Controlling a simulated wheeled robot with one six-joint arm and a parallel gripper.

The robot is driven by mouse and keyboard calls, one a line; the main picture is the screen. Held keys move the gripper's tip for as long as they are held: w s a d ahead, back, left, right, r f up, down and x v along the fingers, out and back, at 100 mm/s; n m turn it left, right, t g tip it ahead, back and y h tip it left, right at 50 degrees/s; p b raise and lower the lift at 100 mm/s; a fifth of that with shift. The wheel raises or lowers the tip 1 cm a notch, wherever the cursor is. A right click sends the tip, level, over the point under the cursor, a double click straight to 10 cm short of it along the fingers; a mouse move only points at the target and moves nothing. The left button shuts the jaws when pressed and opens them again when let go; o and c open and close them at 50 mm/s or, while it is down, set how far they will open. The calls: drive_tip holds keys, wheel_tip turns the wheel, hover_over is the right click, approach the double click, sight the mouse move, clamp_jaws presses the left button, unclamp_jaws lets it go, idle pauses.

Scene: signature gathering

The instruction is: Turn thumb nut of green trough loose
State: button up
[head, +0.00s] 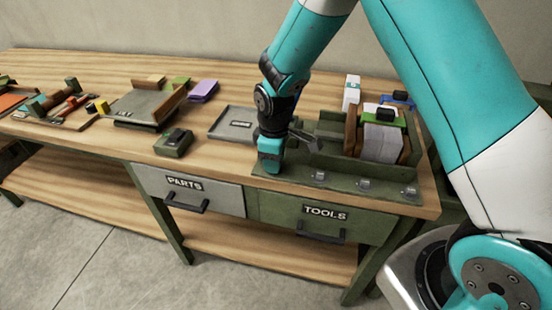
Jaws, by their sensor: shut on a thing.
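The green trough (339,163) stands on a dark green base plate at the right end of the bench. White paper blocks (382,142) stand in it between brown boards (405,152). My gripper (312,143) is at the left end of the trough, pointing right. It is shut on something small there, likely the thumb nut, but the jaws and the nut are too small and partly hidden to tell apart. My teal wrist hides part of the base plate behind it.
A grey tray (222,130) lies left of my wrist, and a dark green box (174,143) farther left. Several metal fittings (363,184) line the plate's front edge. A white box (351,91) stands behind the trough. The bench front between the green box and my wrist is clear.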

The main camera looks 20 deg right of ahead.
drive_tip(key=shift+s, duration=0.1)
idle(0.4)
drive_tip(key=o, duration=0.9)
drive_tip(key=shift+a, duration=0.1)
drive_tip(key=shift+r, duration=0.1)
drive_tip(key=shift+r, duration=0.35)
wheel_tip(320, 180, up, 17)
drive_tip(key=shift+f+b, duration=0.2)
drive_tip(key=shift+b, duration=0.8)
